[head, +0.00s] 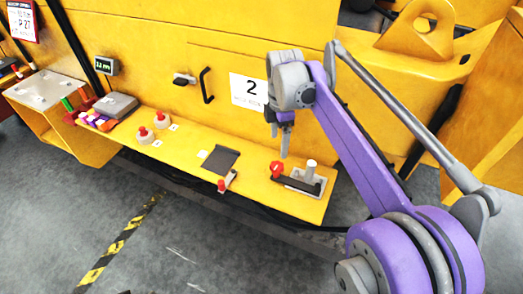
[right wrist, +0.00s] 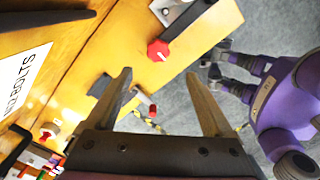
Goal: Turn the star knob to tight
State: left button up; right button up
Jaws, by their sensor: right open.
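The red star knob (head: 276,168) sits near the right end of the yellow ledge, beside a grey metal fixture with a dark bar. It also shows in the right wrist view (right wrist: 158,50), just beyond the space between my fingers. My right gripper (head: 280,140) hangs above the ledge, over and slightly behind the knob in the head view. In the right wrist view its two fingers (right wrist: 157,77) are spread wide with nothing between them. The gripper is apart from the knob. Any marking for tight is too small to read. My left gripper is not seen.
The fixture with an upright pin (head: 310,172) stands right beside the knob. A dark plate (head: 220,160) and a small red-ended part (head: 227,181) lie to the left. Two red buttons (head: 160,120) are farther left.

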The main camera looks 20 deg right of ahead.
aim_at(277, 165)
jog(key=shift+n, duration=0.4)
jog(key=f, duration=1)
jog(key=shift+w+d+f+b, duration=0.15)
jog(key=shift+w+f+b, duration=0.1)
jog(key=shift+b, duration=0.15)
jog(key=c, duration=1.4)
jog(key=shift+o, duration=0.2)
